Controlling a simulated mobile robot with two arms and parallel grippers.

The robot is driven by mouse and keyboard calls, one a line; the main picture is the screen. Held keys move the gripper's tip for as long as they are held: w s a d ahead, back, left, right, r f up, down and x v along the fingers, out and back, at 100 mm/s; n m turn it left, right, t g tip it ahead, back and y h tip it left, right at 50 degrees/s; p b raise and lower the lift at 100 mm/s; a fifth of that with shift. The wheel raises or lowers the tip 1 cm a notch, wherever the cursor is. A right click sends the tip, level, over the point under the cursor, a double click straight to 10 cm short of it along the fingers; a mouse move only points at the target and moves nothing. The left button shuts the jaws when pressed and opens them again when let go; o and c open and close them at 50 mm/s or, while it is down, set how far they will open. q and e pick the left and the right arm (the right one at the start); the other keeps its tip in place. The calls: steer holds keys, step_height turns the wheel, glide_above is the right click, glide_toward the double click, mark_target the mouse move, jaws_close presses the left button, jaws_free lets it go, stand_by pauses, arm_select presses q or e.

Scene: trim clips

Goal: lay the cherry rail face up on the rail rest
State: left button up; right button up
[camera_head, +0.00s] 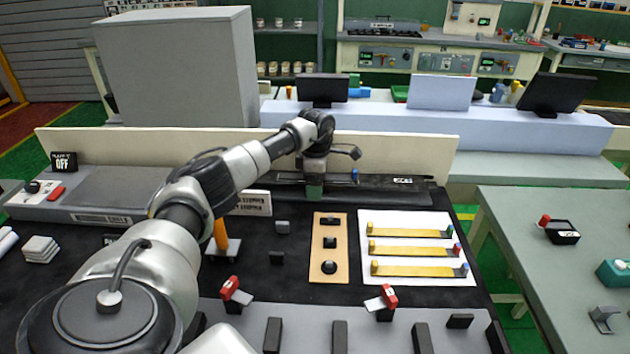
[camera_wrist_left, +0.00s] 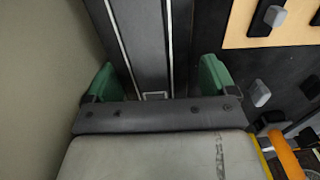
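My left gripper (camera_head: 314,188) is at the far side of the black work table, over a long dark slotted fixture (camera_head: 385,184). In the left wrist view its two green fingertips (camera_wrist_left: 157,82) are wide apart, with a dark channel with pale edge lines (camera_wrist_left: 140,35) running between and below them. Nothing is visibly held. Several yellow strips with coloured ends lie on a white board at the right; the middle strip (camera_head: 412,250) has a red end. I cannot tell which thing is the cherry rail or the rail rest. My right gripper does not show.
A wooden plate (camera_head: 330,265) with dark parts stands left of the white board (camera_head: 425,287). Red-topped pieces (camera_head: 230,288) (camera_head: 388,296) sit near the grey front strip. A cream panel (camera_head: 395,155) rises behind the fixture. An orange post (camera_head: 221,234) stands beside my arm.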

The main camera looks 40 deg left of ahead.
arm_select(q)
steer(key=shift+w+a+r, duration=0.15)
steer(key=shift+r, duration=0.05)
steer(key=shift+r, duration=0.35)
step_height(320, 180, up, 10)
steer(key=shift+r+b, duration=0.1)
steer(key=shift+b, duration=0.35)
stand_by(0.4)
